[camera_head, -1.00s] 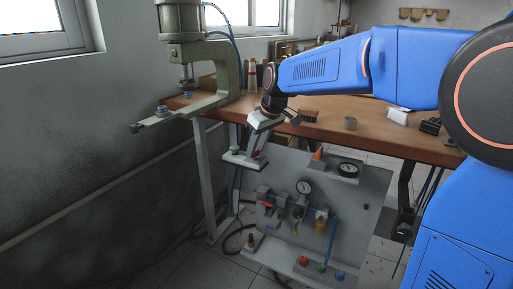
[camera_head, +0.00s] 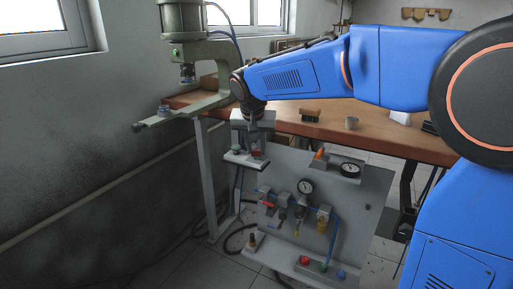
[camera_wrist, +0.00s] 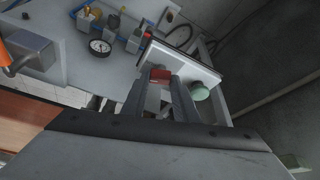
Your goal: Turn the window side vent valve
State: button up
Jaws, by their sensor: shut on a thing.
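A small shelf (camera_head: 240,161) sticks out at the upper left of the grey panel, on the window side. It carries a red valve handle (camera_head: 257,155) and a green knob (camera_head: 237,148). My gripper (camera_head: 256,150) points down over the shelf, its fingers at the red handle. In the wrist view, my gripper (camera_wrist: 161,80) is shut on the red handle (camera_wrist: 160,75), with a finger on each side. The green knob (camera_wrist: 199,92) is just right of the fingers. The fingers partly hide the handle, and its exact angle is unclear.
Another gauge (camera_head: 306,186) and several fittings sit mid-panel. The workbench (camera_head: 390,138) is behind. A green press (camera_head: 222,75) stands at left.

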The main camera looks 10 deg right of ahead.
jog(key=shift+a+m+g+h, duration=0.15)
jog(key=shift+m+h, duration=0.2)
jog(key=shift+m, duration=0.6)
jog(key=shift+m+g+h, duration=0.15)
jog(key=shift+m+h, duration=0.2)
jog(key=shift+m, duration=0.6)
jog(key=o, duration=1.1)
jog(key=shift+c, duration=0.2)
jog(key=v, duration=1.7)
jog(key=shift+r, duration=0.25)
jog(key=shift+w, duration=0.1)
